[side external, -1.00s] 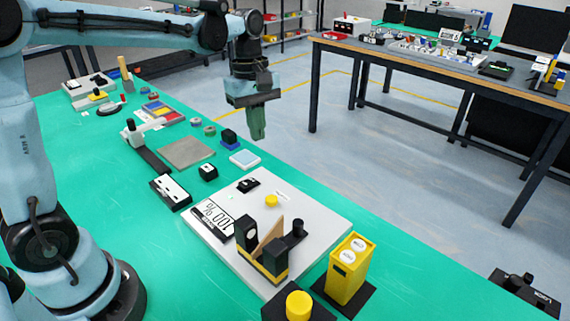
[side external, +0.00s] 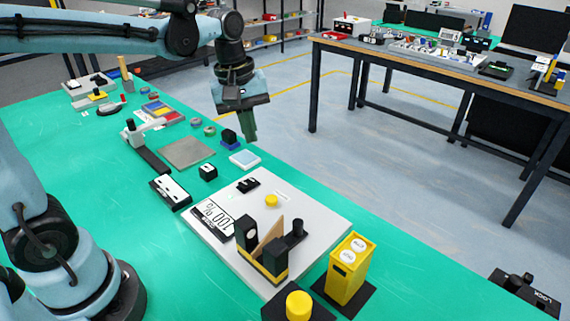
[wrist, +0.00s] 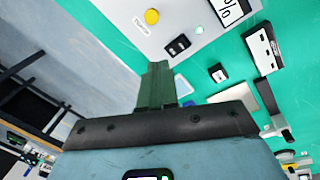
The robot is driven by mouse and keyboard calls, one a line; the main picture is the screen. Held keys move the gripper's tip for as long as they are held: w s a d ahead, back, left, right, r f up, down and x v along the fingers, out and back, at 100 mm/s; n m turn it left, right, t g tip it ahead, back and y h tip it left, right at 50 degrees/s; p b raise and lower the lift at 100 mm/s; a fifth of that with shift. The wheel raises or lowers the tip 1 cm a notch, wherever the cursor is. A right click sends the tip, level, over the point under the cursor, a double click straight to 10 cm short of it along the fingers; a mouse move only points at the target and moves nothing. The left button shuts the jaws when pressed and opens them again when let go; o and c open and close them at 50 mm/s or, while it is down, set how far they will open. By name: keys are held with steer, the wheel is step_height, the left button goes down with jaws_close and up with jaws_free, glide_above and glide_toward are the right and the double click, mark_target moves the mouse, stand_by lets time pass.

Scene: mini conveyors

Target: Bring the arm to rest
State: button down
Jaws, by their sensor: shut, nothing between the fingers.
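My gripper (side external: 249,138) hangs in the air above the far right edge of the green bench (side external: 75,140), near the dark block on a blue base (side external: 229,138). Its green fingers point down, a little tilted, and are shut with nothing between them. In the wrist view the closed fingers (wrist: 156,68) show at the middle. They are apart from the things on the bench.
A light grey board (side external: 320,205) carries a yellow button (side external: 271,201), a 100 % label and black-yellow brackets. A yellow box (side external: 348,268) stands at its right. A grey plate (side external: 186,152) and small blocks lie behind. Another table (side external: 400,62) stands at the back right.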

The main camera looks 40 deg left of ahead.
steer(key=s+d+f+m+t, duration=0.1)
steer(key=s+m+t, duration=0.4)
steer(key=m, duration=0.6)
steer(key=shift+s+d+f+m+t+y, duration=0.2)
steer(key=shift+s+f+m+t+y, duration=0.15)
steer(key=shift+s+f, duration=0.8)
